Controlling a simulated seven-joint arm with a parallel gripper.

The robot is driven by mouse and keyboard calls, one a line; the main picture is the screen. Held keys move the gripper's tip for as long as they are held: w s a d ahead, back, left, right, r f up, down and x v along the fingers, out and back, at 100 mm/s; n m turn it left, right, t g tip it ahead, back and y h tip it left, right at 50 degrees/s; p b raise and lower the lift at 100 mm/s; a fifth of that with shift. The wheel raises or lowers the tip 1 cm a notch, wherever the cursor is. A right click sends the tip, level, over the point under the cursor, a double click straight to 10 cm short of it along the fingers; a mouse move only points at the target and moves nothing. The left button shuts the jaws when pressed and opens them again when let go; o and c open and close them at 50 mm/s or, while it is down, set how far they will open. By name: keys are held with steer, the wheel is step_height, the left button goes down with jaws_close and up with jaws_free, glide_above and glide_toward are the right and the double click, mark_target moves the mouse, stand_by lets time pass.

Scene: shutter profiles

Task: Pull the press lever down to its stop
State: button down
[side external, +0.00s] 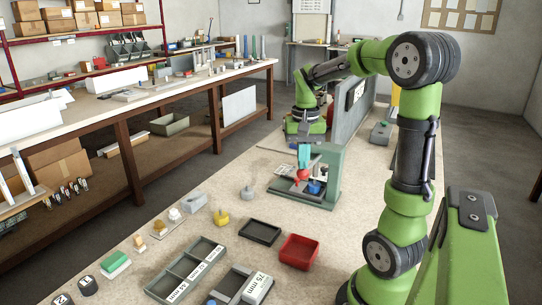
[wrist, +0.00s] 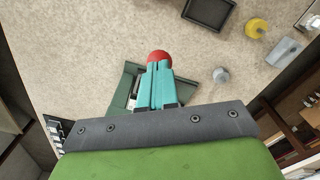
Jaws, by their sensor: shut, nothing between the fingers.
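The press (side external: 332,178) is a green frame on the bench, with a blue part (side external: 314,187) low inside it. In the wrist view, part of its green body (wrist: 127,82) shows left of my fingers. The lever's red ball knob (side external: 303,174) shows at the front of the press, and also in the wrist view (wrist: 158,56). My gripper (side external: 304,160) has teal fingers, shut and empty, pointing down at the knob. In the wrist view the fingertips (wrist: 159,68) overlap the knob's near edge; I cannot tell whether they touch it. The lever's arm is mostly hidden.
A black tray (side external: 260,232) and a red tray (side external: 299,251) lie in front of the press. A grey weight-like piece (side external: 247,192) and a yellow piece (side external: 221,217) stand to its left. A grey panel (side external: 352,110) stands behind. Bare bench lies left of the press.

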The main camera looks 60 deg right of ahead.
mark_target(302, 172)
stand_by(0.3)
steer(key=shift+a+f, duration=0.15)
steer(key=shift+f, duration=0.6)
steer(key=shift+a+f, duration=0.1)
steer(key=shift+f, duration=1.1)
